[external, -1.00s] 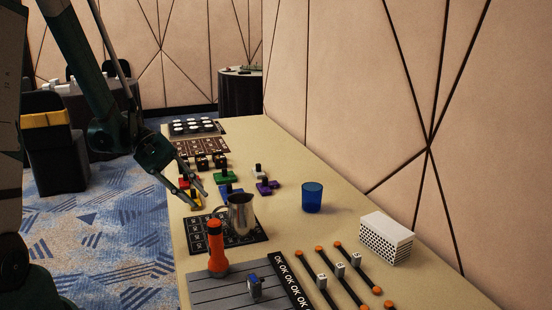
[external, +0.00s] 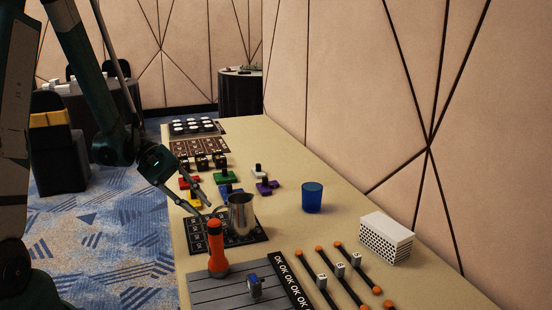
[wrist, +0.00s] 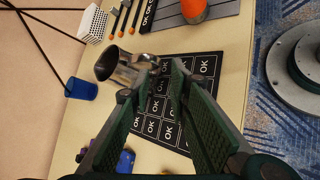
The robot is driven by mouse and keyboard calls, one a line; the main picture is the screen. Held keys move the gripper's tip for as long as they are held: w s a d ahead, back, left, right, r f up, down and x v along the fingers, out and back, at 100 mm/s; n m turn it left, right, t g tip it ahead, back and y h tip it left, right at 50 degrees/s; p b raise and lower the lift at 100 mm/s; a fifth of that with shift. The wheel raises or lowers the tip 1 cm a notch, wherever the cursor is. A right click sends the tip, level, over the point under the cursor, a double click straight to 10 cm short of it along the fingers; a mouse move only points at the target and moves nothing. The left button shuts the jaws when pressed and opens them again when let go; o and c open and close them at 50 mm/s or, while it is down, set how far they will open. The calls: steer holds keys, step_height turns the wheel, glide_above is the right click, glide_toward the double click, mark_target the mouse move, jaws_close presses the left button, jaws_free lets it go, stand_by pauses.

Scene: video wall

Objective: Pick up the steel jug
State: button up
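The steel jug (external: 241,215) stands upright on the black mat with OK squares (external: 256,238), its handle side toward my gripper. In the wrist view the jug (wrist: 122,67) lies just beyond the fingertips, its dark mouth facing upper left. My gripper (external: 206,198) is low over the table, just left of the jug in the external view. In the wrist view my gripper (wrist: 152,80) has its two green fingers apart, with the jug's handle side near the gap. I cannot tell whether a finger touches the handle.
An orange flashlight (external: 216,250) stands close in front of the jug. A blue cup (external: 312,198) stands to its right. A white perforated box (external: 386,238) is at the right. Table between cup and box is clear.

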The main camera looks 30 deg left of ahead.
mark_target(234, 217)
steer(key=shift+d+f, duration=0.2)
steer(key=shift+d, duration=0.05)
steer(key=shift+d+f, duration=0.1)
steer(key=b+x, duration=0.1)
steer(key=x, duration=0.2)
steer(key=shift+f+b, duration=0.2)
steer(key=shift+b, duration=0.1)
steer(key=shift+x, duration=0.9)
steer(key=shift+r, duration=0.15)
jaws_close()
